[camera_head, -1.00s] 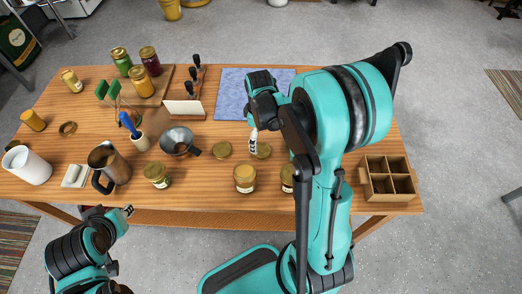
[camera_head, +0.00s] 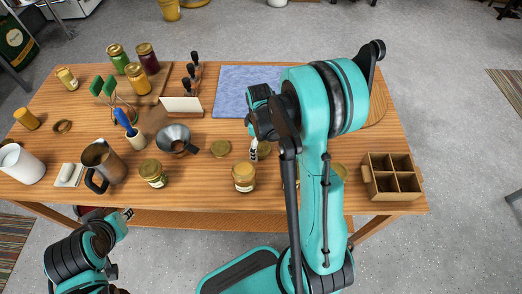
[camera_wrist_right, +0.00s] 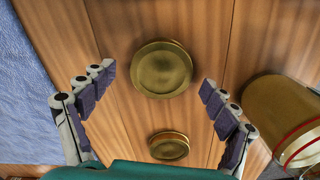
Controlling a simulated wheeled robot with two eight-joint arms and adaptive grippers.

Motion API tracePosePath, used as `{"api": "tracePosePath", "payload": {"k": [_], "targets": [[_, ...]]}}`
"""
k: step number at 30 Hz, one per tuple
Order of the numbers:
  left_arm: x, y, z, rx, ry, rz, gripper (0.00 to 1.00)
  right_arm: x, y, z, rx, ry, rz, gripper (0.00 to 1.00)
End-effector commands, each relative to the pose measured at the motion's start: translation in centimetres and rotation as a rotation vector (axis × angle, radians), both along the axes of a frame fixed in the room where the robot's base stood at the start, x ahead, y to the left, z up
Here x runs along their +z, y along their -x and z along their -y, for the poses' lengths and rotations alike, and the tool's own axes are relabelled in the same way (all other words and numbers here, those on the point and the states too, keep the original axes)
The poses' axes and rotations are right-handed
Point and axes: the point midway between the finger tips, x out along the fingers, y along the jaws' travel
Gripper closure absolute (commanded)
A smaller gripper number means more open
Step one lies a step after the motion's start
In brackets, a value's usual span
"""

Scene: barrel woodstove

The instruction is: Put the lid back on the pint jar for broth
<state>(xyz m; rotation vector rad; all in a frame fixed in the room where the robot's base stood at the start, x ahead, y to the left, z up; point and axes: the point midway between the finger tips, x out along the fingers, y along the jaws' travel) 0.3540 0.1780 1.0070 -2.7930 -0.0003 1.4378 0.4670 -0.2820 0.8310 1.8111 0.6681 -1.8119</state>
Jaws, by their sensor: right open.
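Two round gold lids lie flat on the wooden table, one (camera_head: 221,148) left of my right gripper and one (camera_head: 264,150) beside its fingers. My right gripper (camera_head: 255,150) is open and empty. In the right wrist view the right-hand lid (camera_wrist_right: 161,69) sits between the spread fingers (camera_wrist_right: 159,83), and the other lid (camera_wrist_right: 168,147) lies below it. A squat jar (camera_head: 244,177) stands in front of the lids; it also shows at the right of the wrist view (camera_wrist_right: 283,118). Which jar is the broth pint is unclear. My left gripper (camera_head: 127,214) hangs at the table's front edge.
Another jar (camera_head: 152,173), a funnel (camera_head: 175,140) and a metal pitcher (camera_head: 101,163) stand to the left. A blue cloth (camera_head: 235,90) lies behind. A divided box (camera_head: 391,178) is at the right edge. My right arm hides part of the table.

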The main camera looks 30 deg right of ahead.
Motion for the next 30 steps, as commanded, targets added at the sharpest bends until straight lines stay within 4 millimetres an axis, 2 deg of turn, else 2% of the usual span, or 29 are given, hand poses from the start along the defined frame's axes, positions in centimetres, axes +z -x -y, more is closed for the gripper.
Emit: {"api": "tracePosePath", "payload": {"k": [8, 9, 13, 14, 25, 30], "targets": [[0.1, 0.0, 0.0, 0.000, 0.000, 0.000, 0.71, 0.1, 0.0, 0.0, 0.000, 0.000, 0.000, 0.13], [0.1, 0.0, 0.0, 0.000, 0.000, 0.000, 0.71, 0.1, 0.0, 0.0, 0.000, 0.000, 0.000, 0.18], [0.1, 0.0, 0.0, 0.000, 0.000, 0.000, 0.71, 0.1, 0.0, 0.0, 0.000, 0.000, 0.000, 0.51], [0.1, 0.0, 0.0, 0.000, 0.000, 0.000, 0.71, 0.1, 0.0, 0.0, 0.000, 0.000, 0.000, 0.53], [0.3, 0.0, 0.0, 0.000, 0.000, 0.000, 0.71, 0.5, 0.0, 0.0, 0.000, 0.000, 0.000, 0.53], [1.5, 0.0, 0.0, 0.000, 0.000, 0.000, 0.71, 3.1, 0.0, 0.0, 0.000, 0.000, 0.000, 0.53]]}}
